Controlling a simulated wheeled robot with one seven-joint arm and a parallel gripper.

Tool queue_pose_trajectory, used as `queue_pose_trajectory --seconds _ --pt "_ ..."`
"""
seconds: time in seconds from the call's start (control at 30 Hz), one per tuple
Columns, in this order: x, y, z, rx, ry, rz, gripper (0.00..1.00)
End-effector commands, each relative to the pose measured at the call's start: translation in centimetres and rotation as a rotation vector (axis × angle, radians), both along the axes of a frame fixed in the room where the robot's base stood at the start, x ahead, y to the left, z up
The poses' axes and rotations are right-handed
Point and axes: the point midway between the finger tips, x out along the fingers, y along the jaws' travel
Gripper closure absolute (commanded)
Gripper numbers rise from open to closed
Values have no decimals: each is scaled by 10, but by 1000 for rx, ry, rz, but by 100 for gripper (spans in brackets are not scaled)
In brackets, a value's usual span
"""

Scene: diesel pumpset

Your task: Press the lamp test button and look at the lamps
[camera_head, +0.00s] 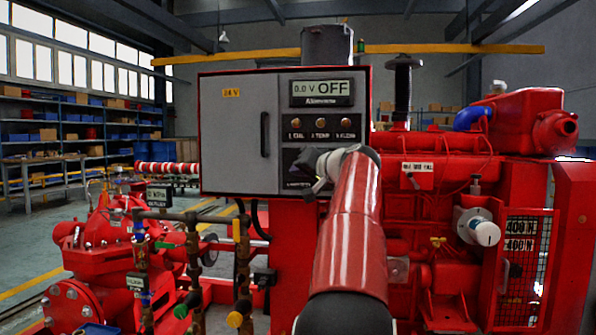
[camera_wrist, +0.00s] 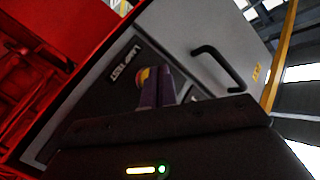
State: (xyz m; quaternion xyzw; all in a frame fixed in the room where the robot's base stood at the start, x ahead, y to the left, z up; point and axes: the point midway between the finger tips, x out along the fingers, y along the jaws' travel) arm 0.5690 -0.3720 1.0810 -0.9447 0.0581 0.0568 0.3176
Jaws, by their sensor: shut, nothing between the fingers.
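The grey control panel (camera_head: 238,120) has a display (camera_head: 321,93) reading 0.0 V OFF. Below it, three small amber lamps (camera_head: 321,124) sit in a row on a black plate; they look dull, with no clear glow. My gripper (camera_head: 301,166) is in front of the lower black plate and hides part of it. In the wrist view, my gripper's purple fingers (camera_wrist: 158,84) are together, beside a small yellow and red round part (camera_wrist: 145,77), probably the lamp test button. A white label (camera_wrist: 123,64) is near it. I cannot tell whether the fingertips touch the part.
A black door handle (camera_head: 265,134) stands out from the panel, and shows in the wrist view (camera_wrist: 217,66). The red engine (camera_head: 440,160) is right of the panel. Red pump parts and valves (camera_head: 110,245) are at lower left. Shelves (camera_head: 70,125) line the far wall.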

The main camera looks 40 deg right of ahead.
Motion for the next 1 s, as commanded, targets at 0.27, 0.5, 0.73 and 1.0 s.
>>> queue_pose_trajectory --seconds 0.27,0.5,0.73,1.0 --pt "5 -6 0 0 1 1 100" --pt "5 -6 0 0 0 0 100" --pt "6 -7 0 0 0 0 100" --pt "8 -10 0 0 0 0 100"
